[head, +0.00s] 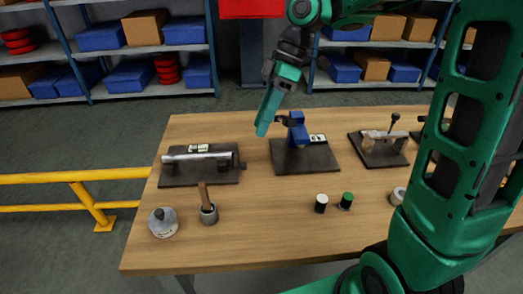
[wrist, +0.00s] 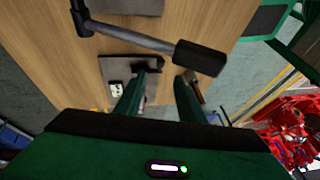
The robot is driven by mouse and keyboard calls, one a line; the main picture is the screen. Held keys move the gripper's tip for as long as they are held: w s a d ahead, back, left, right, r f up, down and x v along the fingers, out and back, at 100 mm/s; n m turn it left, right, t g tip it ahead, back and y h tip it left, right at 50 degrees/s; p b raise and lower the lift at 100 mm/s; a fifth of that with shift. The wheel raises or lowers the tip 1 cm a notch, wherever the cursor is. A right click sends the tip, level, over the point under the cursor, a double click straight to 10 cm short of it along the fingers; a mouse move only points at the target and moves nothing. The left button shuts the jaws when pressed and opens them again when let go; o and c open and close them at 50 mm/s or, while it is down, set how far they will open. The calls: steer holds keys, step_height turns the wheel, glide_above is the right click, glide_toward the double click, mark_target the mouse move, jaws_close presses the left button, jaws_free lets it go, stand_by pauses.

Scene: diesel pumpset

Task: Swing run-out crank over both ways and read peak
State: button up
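A crank with a grey arm and a black grip (wrist: 200,58) shows large in the wrist view, its black hub at the upper left. It seems to belong to the blue stand (head: 297,132) on a dark plate (head: 305,158) at the middle back of the bench, where a short black arm (head: 281,119) juts left. My gripper (head: 265,130) hangs just left of this stand. In the wrist view its fingers (wrist: 158,85) are apart with no object clearly held; the grip lies beyond their tips. I cannot tell whether they touch it. No peak reading is legible.
A bar fixture (head: 198,160) stands left and a lever fixture (head: 383,145) right on the wooden bench (head: 260,225). A mallet in a cup (head: 208,212), a grey weight (head: 163,223) and small black (head: 321,203) and green (head: 346,200) capped pots stand in front. A yellow rail (head: 80,178) is left.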

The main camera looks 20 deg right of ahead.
steer(key=x, duration=1)
steer(key=shift+f, duration=0.4)
jaws_close()
